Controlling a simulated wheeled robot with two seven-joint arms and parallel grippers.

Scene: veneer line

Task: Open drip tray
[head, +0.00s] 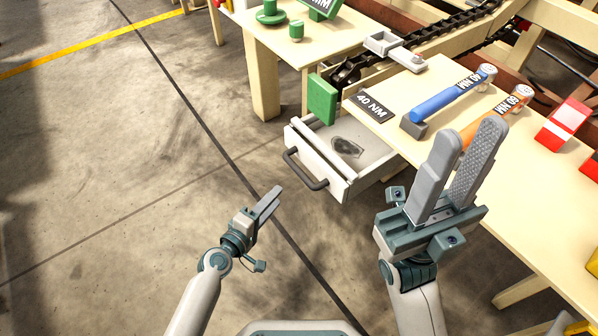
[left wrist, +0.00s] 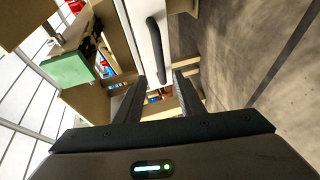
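The drip tray (head: 375,157) is a pale drawer under the bench top, standing pulled out, with a dark stain on its floor. Its dark bar handle (head: 305,170) is on the front panel and also shows in the left wrist view (left wrist: 155,40). My left gripper (head: 275,196) is in front of and below the handle, apart from it. In the left wrist view its fingers are spread and empty, with the handle ahead of the gap. My right gripper (head: 469,132) is raised in front of the bench, its fingers apart and nothing seen between them.
The bench top (head: 400,92) holds a blue-handled tool (head: 450,95), an orange-handled tool (head: 490,120), a "40 NM" plate (head: 373,106) and red blocks (head: 563,126). A green block (head: 321,98) stands by the drawer's back corner. The floor (head: 120,170) at left is clear.

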